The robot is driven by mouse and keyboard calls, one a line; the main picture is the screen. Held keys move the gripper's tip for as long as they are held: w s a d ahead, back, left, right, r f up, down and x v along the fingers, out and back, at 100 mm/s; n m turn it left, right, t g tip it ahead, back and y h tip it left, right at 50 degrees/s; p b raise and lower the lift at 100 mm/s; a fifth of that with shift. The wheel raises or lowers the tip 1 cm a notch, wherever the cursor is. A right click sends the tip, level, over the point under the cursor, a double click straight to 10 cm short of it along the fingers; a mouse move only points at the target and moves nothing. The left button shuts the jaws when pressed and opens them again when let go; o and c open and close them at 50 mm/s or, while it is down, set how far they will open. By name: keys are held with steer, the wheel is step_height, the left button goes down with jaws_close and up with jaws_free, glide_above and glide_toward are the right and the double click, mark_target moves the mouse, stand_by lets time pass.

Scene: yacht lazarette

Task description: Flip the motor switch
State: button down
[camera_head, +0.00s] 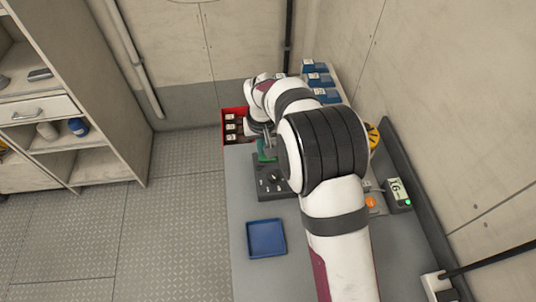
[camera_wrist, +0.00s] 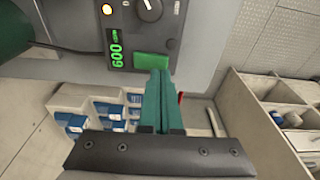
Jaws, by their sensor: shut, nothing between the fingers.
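A grey control panel (camera_wrist: 179,25) fills the top middle of the wrist view. Its green rocker switch (camera_wrist: 152,59) sits at the panel's lower edge, beside a green display reading 600 (camera_wrist: 117,48). In the head view the dark panel (camera_head: 268,185) lies on the table, partly hidden by my arm. A dark green cylinder (camera_wrist: 14,28) is left of the panel.
A blue tray (camera_head: 267,238) lies on the grey table (camera_head: 250,278). A red crate (camera_head: 235,113) and several blue-fronted bins (camera_head: 318,78) stand beyond. A small display box (camera_head: 398,190) and orange button (camera_head: 371,202) are on the right. A shelf unit (camera_head: 110,110) stands left across open floor.

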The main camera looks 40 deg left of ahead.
mark_target(263, 157)
steer(key=shift+f, duration=0.9)
stand_by(0.3)
step_height(263, 157, up, 7)
steer(key=shift+f, duration=0.2)
steer(key=shift+r, duration=0.25)
steer(key=shift+d, duration=0.1)
steer(key=s+d+r+m, duration=0.2)
steer(key=d+r+m, duration=0.3)
steer(key=d, duration=0.8)
steer(key=s+d+r+m, duration=0.25)
steer(key=d+r, duration=0.35)
steer(key=d, duration=0.6)
steer(key=s+d+f+m+g, duration=0.1)
steer(key=s+d+m, duration=0.6)
steer(key=s+d, duration=0.4)
steer(key=s, duration=0.4)
steer(key=shift+s+f+y, duration=0.3)
